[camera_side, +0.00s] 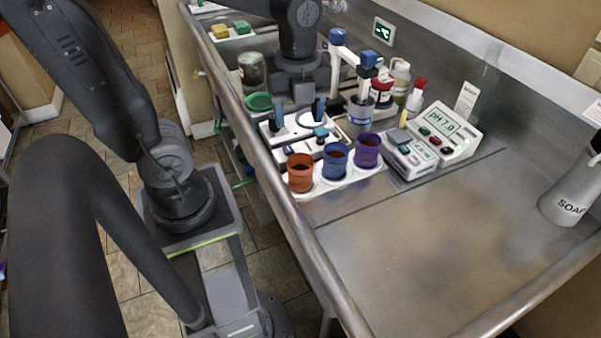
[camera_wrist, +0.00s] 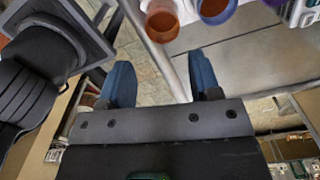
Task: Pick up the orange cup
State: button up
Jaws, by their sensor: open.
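The orange cup (camera_side: 300,174) stands upright at the left end of a white holder (camera_side: 345,182), with a blue cup (camera_side: 336,162) and a purple cup (camera_side: 367,150) in a row to its right. In the wrist view the orange cup (camera_wrist: 162,22) is at the top edge, partly cut off, with the blue cup (camera_wrist: 215,10) beside it. My gripper (camera_side: 298,113) is open and empty, its blue-tipped fingers apart from the cup and farther back in the side view. In the wrist view my gripper (camera_wrist: 161,75) has the cup beyond its fingertips.
A pH meter (camera_side: 445,130) stands right of the cups. A jar (camera_side: 251,70), a green bowl (camera_side: 259,103), and bottles (camera_side: 400,75) stand behind. A soap bottle (camera_side: 570,195) is far right. The front of the steel counter (camera_side: 430,240) is clear.

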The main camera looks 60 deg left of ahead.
aim_at(300, 166)
notch_tip(300, 166, down, 14)
jog(key=shift+d+r, duration=0.1)
jog(key=shift+r, duration=0.15)
dwell(0.3)
jog(key=shift+c, duration=0.4)
jog(key=c, duration=0.5)
jog(key=shift+r, duration=0.15)
